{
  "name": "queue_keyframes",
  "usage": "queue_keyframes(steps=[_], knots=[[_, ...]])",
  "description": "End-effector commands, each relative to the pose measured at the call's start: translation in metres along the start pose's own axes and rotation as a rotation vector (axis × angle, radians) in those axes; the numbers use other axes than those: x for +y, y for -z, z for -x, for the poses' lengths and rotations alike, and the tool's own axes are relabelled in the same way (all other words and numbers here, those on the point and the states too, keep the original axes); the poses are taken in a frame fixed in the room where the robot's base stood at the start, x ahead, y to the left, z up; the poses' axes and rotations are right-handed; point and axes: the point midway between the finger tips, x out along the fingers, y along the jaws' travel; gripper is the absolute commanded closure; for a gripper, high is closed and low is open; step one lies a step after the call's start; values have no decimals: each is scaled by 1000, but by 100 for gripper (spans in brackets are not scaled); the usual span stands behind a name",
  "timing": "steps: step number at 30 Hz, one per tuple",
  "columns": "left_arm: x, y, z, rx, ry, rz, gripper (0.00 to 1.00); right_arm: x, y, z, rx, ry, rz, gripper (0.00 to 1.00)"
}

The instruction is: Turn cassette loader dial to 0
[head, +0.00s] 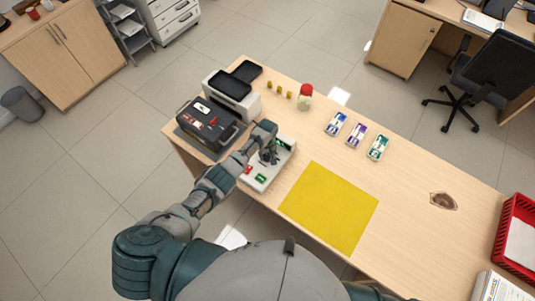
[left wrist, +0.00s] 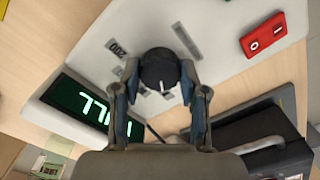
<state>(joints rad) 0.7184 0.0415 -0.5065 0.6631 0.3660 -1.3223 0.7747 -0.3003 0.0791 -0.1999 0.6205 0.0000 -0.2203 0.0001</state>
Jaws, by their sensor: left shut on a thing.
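The cassette loader is a white panel (head: 285,146) on the counter's left part; its surface fills much of the left wrist view (left wrist: 105,25). Its round black dial (left wrist: 159,66) stands between the fingers of my left gripper (left wrist: 160,72), which is shut on it. In the head view my left gripper (head: 268,157) covers the dial. A small pale mark shows on the dial's lower side. A dark display (left wrist: 75,108) beside it has lit digits, partly hidden by a finger. A "200" label (left wrist: 116,48) is printed near the dial. My right gripper is out of view.
A red switch (left wrist: 264,32) sits on the panel. A black device (head: 205,121) and a white printer-like machine (head: 232,98) stand just beyond the loader. A yellow mat (head: 330,207) lies to the right. Cassette-like items (head: 356,134) and a red-capped jar (head: 305,95) are farther back.

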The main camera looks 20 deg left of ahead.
Motion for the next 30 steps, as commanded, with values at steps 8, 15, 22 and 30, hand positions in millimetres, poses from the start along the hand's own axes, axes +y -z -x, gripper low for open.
queue_keyframes(steps=[8,15,22,30], knots=[[2,4,3,10,-6,41,92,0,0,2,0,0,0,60],[2,4,4,11,-7,43,92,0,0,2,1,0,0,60],[2,4,4,10,-7,42,32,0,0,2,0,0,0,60],[1,2,2,5,-3,42,32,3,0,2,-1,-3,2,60]])
